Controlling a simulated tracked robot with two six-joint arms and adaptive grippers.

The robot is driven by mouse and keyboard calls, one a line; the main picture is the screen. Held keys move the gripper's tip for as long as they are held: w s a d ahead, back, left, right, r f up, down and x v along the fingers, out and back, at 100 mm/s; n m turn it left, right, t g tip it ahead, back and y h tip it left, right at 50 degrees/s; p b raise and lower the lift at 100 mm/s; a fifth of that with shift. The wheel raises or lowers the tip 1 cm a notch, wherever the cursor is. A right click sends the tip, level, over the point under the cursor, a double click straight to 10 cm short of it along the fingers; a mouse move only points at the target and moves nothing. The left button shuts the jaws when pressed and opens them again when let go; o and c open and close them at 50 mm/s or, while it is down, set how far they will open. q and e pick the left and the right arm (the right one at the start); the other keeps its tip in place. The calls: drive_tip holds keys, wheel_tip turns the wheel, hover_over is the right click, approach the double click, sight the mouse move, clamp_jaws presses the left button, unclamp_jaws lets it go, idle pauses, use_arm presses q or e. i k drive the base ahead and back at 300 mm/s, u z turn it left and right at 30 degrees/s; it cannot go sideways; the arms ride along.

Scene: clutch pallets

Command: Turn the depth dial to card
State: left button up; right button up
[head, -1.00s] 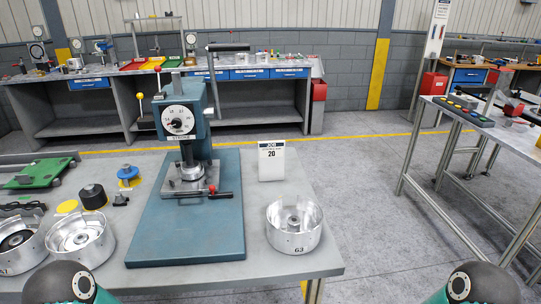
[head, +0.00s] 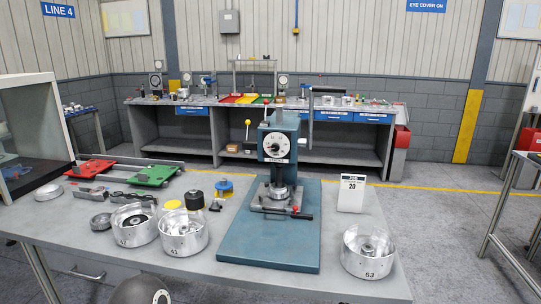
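The depth dial (head: 276,145) is a round white face with dark marks on the front of a teal press (head: 283,128). Its setting is too small to read now. The press stands on a teal base plate (head: 262,240). The job card (head: 352,192) is a white upright card to the right of the press, and it shows "20". A small clamp with a red-tipped handle (head: 294,209) sits at the foot of the press. Neither of my grippers is in view; only a dark rounded part of my arm shows at the bottom left.
A silver drum marked 63 (head: 367,252) stands at the bench's front right. Two more drums (head: 183,234) (head: 134,225) stand left of the press. Red (head: 92,167) and green (head: 152,175) plates lie behind them.

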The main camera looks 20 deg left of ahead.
sight(275, 147)
drive_tip(key=u, duration=1.35)
drive_tip(key=i, duration=0.4)
drive_tip(key=z, duration=0.05)
